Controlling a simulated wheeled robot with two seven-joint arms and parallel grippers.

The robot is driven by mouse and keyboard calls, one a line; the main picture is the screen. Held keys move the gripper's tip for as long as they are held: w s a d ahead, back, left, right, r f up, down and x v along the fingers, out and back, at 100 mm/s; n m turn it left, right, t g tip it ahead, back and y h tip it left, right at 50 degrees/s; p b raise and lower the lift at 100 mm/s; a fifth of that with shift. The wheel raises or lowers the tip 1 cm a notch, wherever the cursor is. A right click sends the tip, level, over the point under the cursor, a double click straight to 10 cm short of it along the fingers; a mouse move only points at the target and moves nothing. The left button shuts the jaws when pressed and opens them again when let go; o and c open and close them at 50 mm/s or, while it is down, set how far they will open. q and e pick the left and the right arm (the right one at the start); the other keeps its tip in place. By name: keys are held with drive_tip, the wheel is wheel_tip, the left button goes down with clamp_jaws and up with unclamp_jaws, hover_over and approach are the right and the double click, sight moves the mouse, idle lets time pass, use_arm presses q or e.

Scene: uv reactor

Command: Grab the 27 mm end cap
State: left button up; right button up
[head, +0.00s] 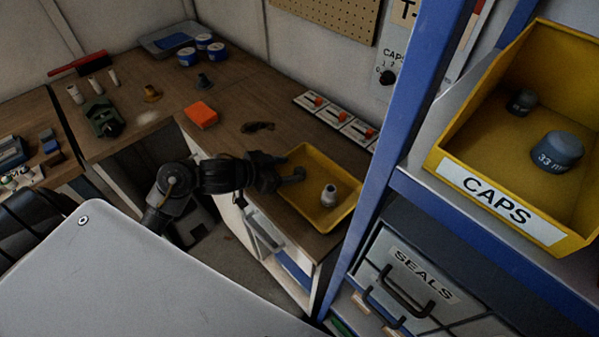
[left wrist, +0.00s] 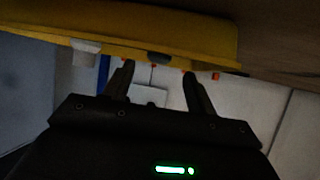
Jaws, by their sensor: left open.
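A yellow bin labelled CAPS (head: 505,203) on the shelf at the right of the head view holds two dark grey caps. The larger cap (head: 557,152) reads 33 mm; the smaller cap (head: 521,102) lies further back, its marking too small to read. My left gripper (head: 287,170) is far from this bin, over the left side of a shallow yellow tray (head: 348,212) on the bench. In the left wrist view its two fingers (left wrist: 158,82) are apart, with nothing seen between them. A dark piece (left wrist: 158,58) shows at the tray (left wrist: 190,30) beyond the fingers. My right gripper is not in view.
A pale fitting (head: 329,196) stands in the tray. A blue shelf post (head: 395,130) rises between the bench and the CAPS bin. A SEALS drawer (head: 410,285) is below the bin. An orange box (head: 201,115) and blue tins (head: 204,42) stand further back.

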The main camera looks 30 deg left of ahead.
sight(300, 169)
use_arm(q)
drive_tip(key=x, duration=0.5)
drive_tip(key=shift+s+d+f, duration=0.1)
drive_tip(key=shift+d, duration=0.05)
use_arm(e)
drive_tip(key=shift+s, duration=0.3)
use_arm(q)
drive_tip(key=shift+s, duration=0.1)
drive_tip(key=c, duration=1.1)
drive_tip(key=shift+o, duration=0.2)
